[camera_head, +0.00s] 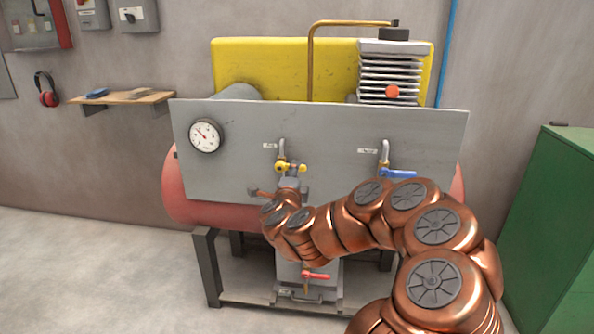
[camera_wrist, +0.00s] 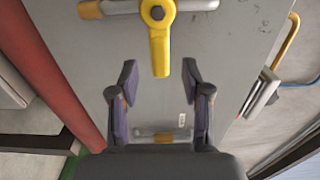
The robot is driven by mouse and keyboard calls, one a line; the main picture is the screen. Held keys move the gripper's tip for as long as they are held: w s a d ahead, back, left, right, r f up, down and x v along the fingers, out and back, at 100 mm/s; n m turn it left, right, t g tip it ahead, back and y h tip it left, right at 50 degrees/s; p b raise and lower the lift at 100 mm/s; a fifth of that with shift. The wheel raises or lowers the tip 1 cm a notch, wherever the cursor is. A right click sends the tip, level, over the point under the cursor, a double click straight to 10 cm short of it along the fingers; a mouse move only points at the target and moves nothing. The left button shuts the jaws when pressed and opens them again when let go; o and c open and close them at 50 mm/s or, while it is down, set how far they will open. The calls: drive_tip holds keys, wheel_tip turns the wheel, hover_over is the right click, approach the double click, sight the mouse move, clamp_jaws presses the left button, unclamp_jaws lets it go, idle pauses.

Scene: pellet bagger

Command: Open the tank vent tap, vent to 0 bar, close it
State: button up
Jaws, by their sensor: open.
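A tap with a yellow lever (camera_head: 290,167) sits on a vertical pipe left of centre on the grey panel (camera_head: 330,180). Its lever lies crosswise to the pipe. My gripper (camera_head: 290,186) is just in front of and below it. In the wrist view the yellow lever (camera_wrist: 160,45) points down the picture, its end near the gap between my open, empty fingertips (camera_wrist: 159,70). I see no clear contact. A round pressure gauge (camera_head: 205,136) is at the panel's left, its needle pointing up-left; the scale is too small to read. The tap labels are unreadable.
A blue-lever tap (camera_head: 398,173) is to the right on the panel, and a red-lever tap (camera_head: 316,275) hangs low under the red tank (camera_head: 185,195). A green cabinet (camera_head: 550,220) stands at the right. A wall shelf (camera_head: 122,97) is at the left. Floor at the left is clear.

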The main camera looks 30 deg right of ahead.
drive_tip(key=shift+x, duration=2.25)
drive_tip(key=shift+c, duration=0.3)
clamp_jaws()
